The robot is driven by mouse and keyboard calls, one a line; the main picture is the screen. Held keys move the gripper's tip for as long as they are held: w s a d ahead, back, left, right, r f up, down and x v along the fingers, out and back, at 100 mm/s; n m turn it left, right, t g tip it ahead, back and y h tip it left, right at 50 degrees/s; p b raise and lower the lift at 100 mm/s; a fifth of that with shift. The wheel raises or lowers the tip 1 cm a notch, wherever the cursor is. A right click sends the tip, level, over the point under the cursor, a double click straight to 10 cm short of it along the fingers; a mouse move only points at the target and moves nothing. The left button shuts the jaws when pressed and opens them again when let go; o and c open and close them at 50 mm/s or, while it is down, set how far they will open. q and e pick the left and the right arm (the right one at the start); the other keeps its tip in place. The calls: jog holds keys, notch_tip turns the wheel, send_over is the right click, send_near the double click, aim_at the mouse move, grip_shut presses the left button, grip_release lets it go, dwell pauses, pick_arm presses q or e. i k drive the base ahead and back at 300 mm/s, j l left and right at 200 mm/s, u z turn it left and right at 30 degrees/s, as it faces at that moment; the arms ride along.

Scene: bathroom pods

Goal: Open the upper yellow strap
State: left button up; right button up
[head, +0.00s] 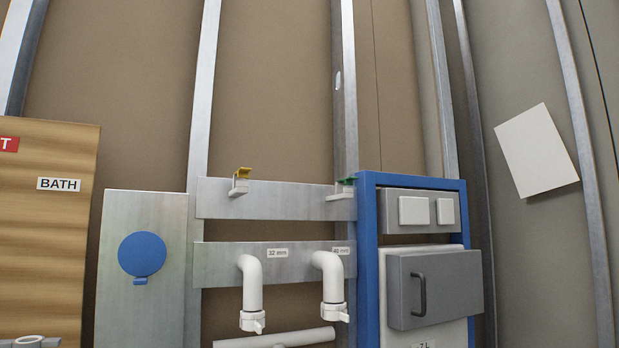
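Neither of my grippers is in the head view.
Two bent white pipes (251,280) hang below the lower metal rail (222,262). A blue frame (368,270) with a grey handled box (440,288) stands on the right. A wooden BATH panel (45,225) is at the left.

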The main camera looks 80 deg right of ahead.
aim_at(242, 172)
jog(key=z, duration=1.85)
jog(key=l+z, duration=0.2)
jog(key=k, duration=0.05)
